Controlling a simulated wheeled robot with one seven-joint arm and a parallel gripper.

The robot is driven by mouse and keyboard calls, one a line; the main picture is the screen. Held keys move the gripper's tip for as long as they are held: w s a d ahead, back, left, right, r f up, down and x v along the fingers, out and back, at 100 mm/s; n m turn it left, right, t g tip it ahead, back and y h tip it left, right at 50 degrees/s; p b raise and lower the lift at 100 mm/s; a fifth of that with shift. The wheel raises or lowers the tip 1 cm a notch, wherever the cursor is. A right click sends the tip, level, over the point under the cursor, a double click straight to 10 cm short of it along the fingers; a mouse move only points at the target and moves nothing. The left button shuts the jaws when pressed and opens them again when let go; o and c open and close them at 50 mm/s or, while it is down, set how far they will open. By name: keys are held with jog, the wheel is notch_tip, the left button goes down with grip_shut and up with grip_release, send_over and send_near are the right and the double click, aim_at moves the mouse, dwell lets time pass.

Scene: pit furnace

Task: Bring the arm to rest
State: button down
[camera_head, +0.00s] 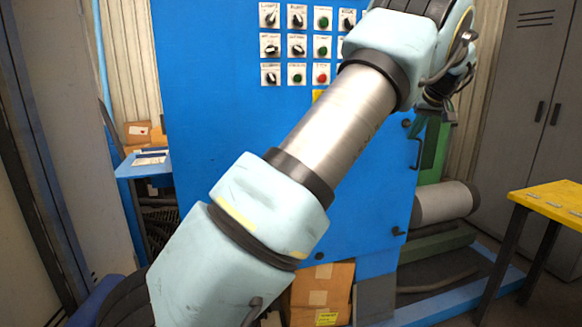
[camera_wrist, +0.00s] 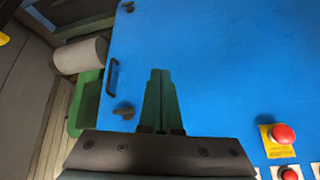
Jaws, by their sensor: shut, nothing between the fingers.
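My gripper (camera_wrist: 160,76) shows in the wrist view with its two green fingers together and nothing between them. It is in front of the blue cabinet (camera_wrist: 225,70); I cannot tell how far off. In the head view my arm crosses the picture from bottom left to upper right, in front of the same blue cabinet (camera_head: 230,125). The wrist end is at upper right, by the cabinet's right edge. The fingers are hard to make out there.
The cabinet has several knobs and buttons (camera_head: 297,45), a red mushroom button (camera_wrist: 282,133) and a door handle (camera_wrist: 111,77). A yellow-topped table (camera_head: 555,200) stands at right, cardboard boxes (camera_head: 320,290) low in the middle. Grey lockers (camera_head: 535,110) are at the back right.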

jog(key=s+a+f+g, duration=0.1)
jog(key=s+a+f, duration=0.15)
jog(key=a, duration=0.65)
jog(key=s+a+f+g, duration=0.1)
jog(key=a+f, duration=0.2)
jog(key=a, duration=0.6)
jog(key=s+a+f+g, duration=0.1)
jog(key=s+a+f, duration=0.15)
jog(key=a, duration=0.75)
jog(key=s+a+f+g, duration=0.1)
jog(key=s+a+f, duration=0.3)
jog(key=s+a, duration=0.3)
jog(key=s+a+f+g+h, duration=0.1)
jog(key=s+a+f, duration=0.2)
jog(key=s+a, duration=0.4)
jog(key=s, duration=0.8)
jog(key=shift+s+f+m, duration=0.15)
jog(key=shift+f+m, duration=0.2)
jog(key=shift+m, duration=0.05)
jog(key=c, duration=1.6)
grip_release()
